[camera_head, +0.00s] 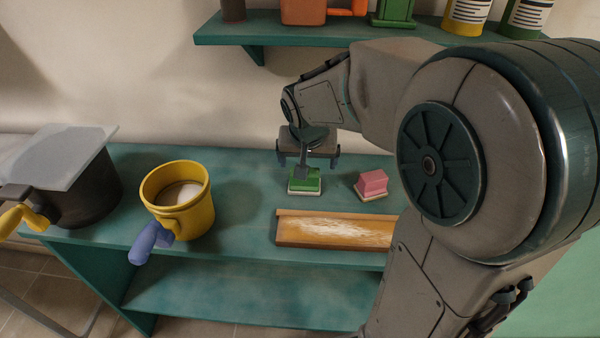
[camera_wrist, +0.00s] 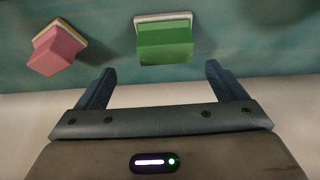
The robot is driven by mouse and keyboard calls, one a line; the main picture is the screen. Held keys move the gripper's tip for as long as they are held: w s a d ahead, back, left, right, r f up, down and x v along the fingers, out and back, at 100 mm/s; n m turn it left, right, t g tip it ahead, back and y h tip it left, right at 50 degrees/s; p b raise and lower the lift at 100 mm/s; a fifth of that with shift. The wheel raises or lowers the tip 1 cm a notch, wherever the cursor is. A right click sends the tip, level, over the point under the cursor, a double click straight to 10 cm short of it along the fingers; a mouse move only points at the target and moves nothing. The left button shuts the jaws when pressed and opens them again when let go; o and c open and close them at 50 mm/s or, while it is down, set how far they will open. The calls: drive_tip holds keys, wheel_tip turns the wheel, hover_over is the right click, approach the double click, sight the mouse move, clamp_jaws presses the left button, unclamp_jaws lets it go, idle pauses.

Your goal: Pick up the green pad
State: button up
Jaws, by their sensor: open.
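The green pad (camera_head: 305,181) lies on the teal bench top, a green block with a pale base layer. In the wrist view the green pad (camera_wrist: 164,42) sits beyond the fingertips, roughly centred between them. My gripper (camera_head: 308,157) hangs above the pad in the head view, and its wrist hides part of the area behind the pad. In the wrist view my gripper (camera_wrist: 158,80) has its two fingers spread wide with nothing between them. The pad appears apart from both fingers.
A wooden board (camera_head: 330,231) with white powder lies in front. A yellow pot (camera_head: 190,209) and a dark lidded pot (camera_head: 88,190) stand left. A shelf (camera_head: 285,33) with containers hangs above.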

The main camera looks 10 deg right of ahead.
drive_tip(key=shift+a+b+x, duration=0.1)
drive_tip(key=shift+a+x, duration=0.05)
drive_tip(key=shift+x, duration=0.9)
drive_tip(key=shift+a+b+x, duration=0.1)
drive_tip(key=shift+a+x, duration=0.05)
drive_tip(key=shift+x, duration=0.9)
drive_tip(key=shift+a+b+x, duration=0.1)
drive_tip(key=shift+a+x, duration=0.1)
drive_tip(key=shift+x, duration=0.85)
drive_tip(key=shift+s+f, duration=0.1)
drive_tip(key=c, duration=1.1)
